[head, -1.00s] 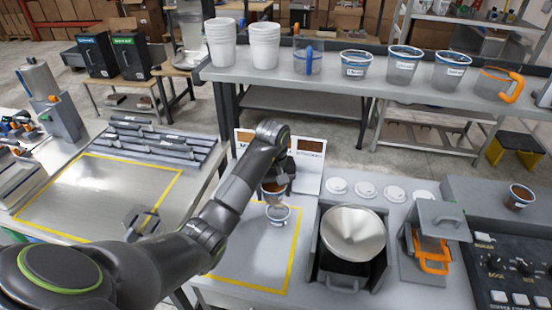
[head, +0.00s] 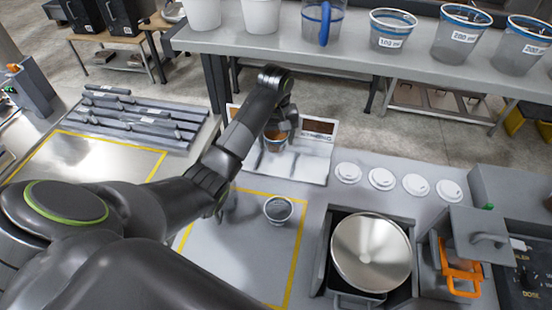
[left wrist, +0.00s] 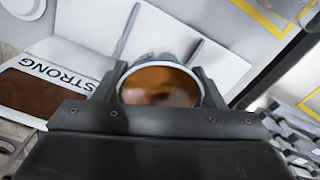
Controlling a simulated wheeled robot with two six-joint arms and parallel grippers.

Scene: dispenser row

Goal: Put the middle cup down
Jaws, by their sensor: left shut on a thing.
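My left gripper (head: 279,126) is shut on a cup (head: 275,143) with brown contents. The left wrist view shows the cup (left wrist: 160,84) from above between both fingers, brown inside with a blue and white rim. It is over or on the pale labelled stand; I cannot tell whether it touches. The stand (head: 300,167) has a panel with a brown patch, lettered STRONG (left wrist: 60,78) in the wrist view. A second cup (head: 278,209), with a dark grey top, stands on the grey yellow-lined area (head: 235,255) in front of the stand. My right gripper is not in view.
White lids (head: 382,179) lie in a row right of the stand. A round metal pan (head: 371,252) and a unit with an orange handle (head: 460,272) stand at right. A shelf (head: 350,58) with cups runs behind. The yellow-lined area has free room.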

